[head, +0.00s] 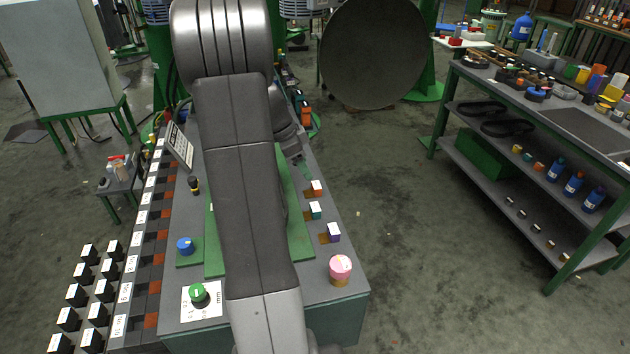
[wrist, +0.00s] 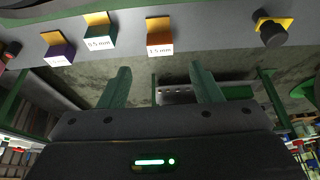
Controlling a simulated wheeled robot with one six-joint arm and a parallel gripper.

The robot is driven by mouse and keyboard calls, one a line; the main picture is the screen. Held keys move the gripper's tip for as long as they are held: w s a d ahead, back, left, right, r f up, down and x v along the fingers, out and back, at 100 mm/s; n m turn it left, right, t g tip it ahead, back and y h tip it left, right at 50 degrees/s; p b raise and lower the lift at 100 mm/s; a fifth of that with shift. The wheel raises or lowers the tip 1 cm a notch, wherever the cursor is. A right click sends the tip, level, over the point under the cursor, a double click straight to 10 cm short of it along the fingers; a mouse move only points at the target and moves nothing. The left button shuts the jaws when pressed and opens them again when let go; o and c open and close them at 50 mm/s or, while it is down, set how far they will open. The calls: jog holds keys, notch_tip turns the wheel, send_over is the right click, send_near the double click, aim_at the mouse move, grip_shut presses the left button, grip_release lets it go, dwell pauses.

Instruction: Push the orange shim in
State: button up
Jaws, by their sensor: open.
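The orange shim (head: 317,188) is a small block at the right edge of the bench in the head view. In the wrist view the orange shim (wrist: 159,40) carries a white label that seems to read 1.5 mm and sits by a yellow-orange slot piece. My gripper (wrist: 163,75) is open and empty, its two green fingers apart with the orange shim ahead of the gap, not touching. In the head view my gripper (head: 303,170) is just behind the orange shim, partly hidden by my arm.
A teal shim (head: 316,210) and a purple shim (head: 333,232) sit in line nearer me. A pink cylinder (head: 340,268) stands at the near corner. A black knob (wrist: 274,35) is right of the orange shim in the wrist view. The floor right of the bench is clear.

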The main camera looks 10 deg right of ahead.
aim_at(316, 185)
jog(key=p+x, duration=0.1)
jog(key=x, duration=0.7)
jog(key=shift+d+f, duration=0.1)
jog(key=shift+f, duration=0.15)
